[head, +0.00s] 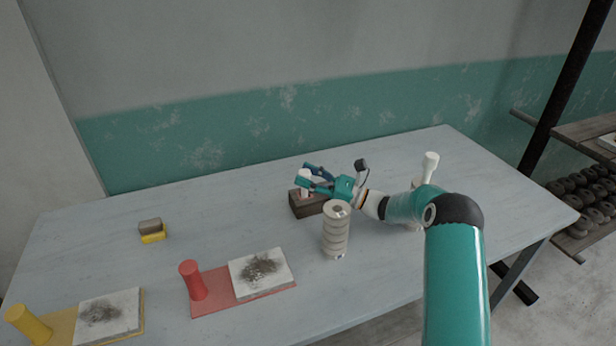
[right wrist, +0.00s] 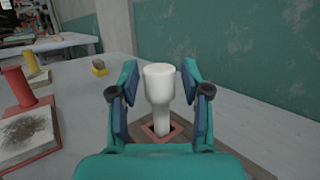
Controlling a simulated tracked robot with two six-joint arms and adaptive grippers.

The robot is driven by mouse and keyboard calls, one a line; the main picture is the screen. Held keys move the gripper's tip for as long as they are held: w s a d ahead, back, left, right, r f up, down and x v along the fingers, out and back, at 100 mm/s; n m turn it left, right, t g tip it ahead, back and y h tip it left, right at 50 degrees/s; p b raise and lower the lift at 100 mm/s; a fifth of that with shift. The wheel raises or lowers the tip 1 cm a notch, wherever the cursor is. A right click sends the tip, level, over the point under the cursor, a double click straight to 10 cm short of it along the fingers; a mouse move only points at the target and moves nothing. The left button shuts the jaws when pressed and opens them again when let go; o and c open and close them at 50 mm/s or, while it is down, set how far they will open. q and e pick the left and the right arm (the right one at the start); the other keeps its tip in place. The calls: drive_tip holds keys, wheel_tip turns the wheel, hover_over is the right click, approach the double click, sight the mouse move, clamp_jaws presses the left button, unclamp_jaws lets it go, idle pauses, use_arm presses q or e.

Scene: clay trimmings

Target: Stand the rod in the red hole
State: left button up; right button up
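A white rod (right wrist: 159,90) with a thicker top stands upright in the right wrist view. Its lower end is inside the red-edged square hole (right wrist: 149,133) of a dark wooden block; how deep it sits is hidden. In the head view the rod (head: 304,174) shows partly behind my fingers, above the block (head: 307,208). My right gripper (head: 312,178) is open around the rod. Its two fingers (right wrist: 161,92) stand on either side with visible gaps, not touching it. My left gripper is in neither view.
A ribbed pale cylinder (head: 336,232) stands close in front of the block. A white, wide-topped object (head: 430,166) is partly behind my right arm. A red board (head: 214,302) with a post, a yellow board (head: 63,325) and a small brown-and-yellow block (head: 151,230) lie left. The table's back left is clear.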

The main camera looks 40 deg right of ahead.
drive_tip(key=shift+o, duration=0.4)
drive_tip(key=shift+f, duration=0.2)
wheel_tip(320, 180, up, 10)
drive_tip(key=shift+r, duration=0.15)
drive_tip(key=shift+r, duration=0.1)
idle(0.4)
